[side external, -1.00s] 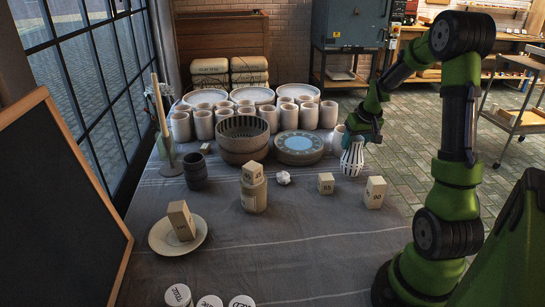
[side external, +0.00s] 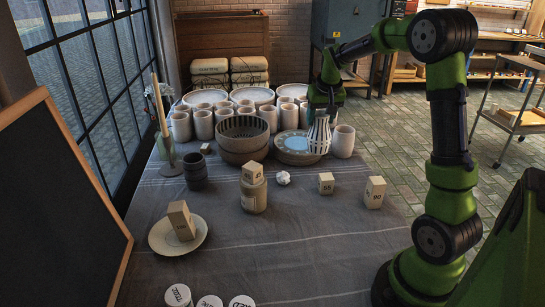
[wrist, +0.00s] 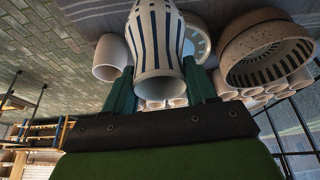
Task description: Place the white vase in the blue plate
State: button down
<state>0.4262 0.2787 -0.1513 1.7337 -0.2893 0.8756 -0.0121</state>
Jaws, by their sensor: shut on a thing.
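The white vase with dark stripes (side external: 319,136) is held upright in my gripper (side external: 325,104). I cannot tell whether the vase touches the plate. In the wrist view the vase (wrist: 157,45) sits between the two fingers of my gripper (wrist: 160,88), which are shut on it. Part of the blue plate (wrist: 197,38) shows behind the vase there.
Several white cups stand behind, and one cup (side external: 343,142) is close on the right. A crumpled white ball (side external: 283,178) and numbered blocks (side external: 375,191) lie in front. The front right of the cloth is clear.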

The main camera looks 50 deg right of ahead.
jog(key=w+d+f, duration=0.2)
jog(key=w+d, duration=0.2)
jog(key=w, duration=0.2)
jog(key=w+d+f, duration=0.3)
jog(key=w+d, duration=0.2)
jog(key=w, duration=0.2)
dwell(0.4)
jog(key=shift+c, duration=1.7)
grip_release()
jog(key=shift+f, duration=0.15)
